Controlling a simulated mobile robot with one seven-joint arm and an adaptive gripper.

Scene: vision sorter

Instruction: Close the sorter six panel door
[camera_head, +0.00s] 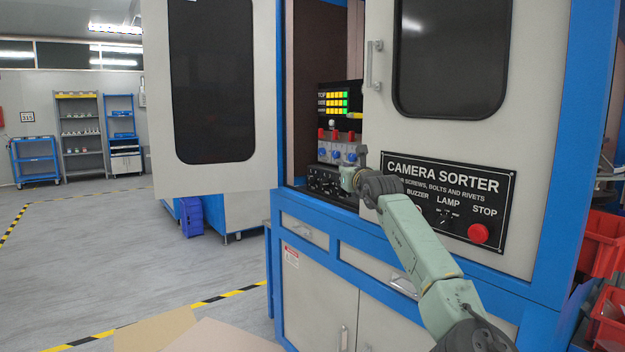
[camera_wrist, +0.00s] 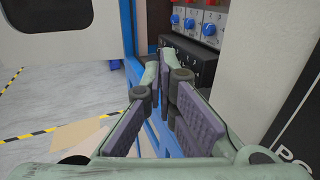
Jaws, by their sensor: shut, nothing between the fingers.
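The camera sorter cabinet (camera_head: 275,220) is blue and light grey. Its left door (camera_head: 215,178), light grey with a dark window, stands open, swung out to the left; its lower part also shows in the wrist view (camera_wrist: 104,50). The dark inside and a control panel (camera_head: 338,130) with yellow-green lights and blue and red parts show through the opening. My gripper (camera_head: 354,168) is in front of the opening, left of the CAMERA SORTER plate, apart from the open door. In the wrist view my gripper (camera_wrist: 160,72) has its fingertips together with nothing between them.
The right front panel (camera_head: 375,120) has a vertical handle (camera_head: 374,65), a dark window and a red stop button (camera_head: 478,233). Lower cupboards (camera_head: 330,293) are shut. Red bins (camera_head: 606,245) stand at the right. Floor to the left is clear, with cardboard (camera_head: 155,328) in front.

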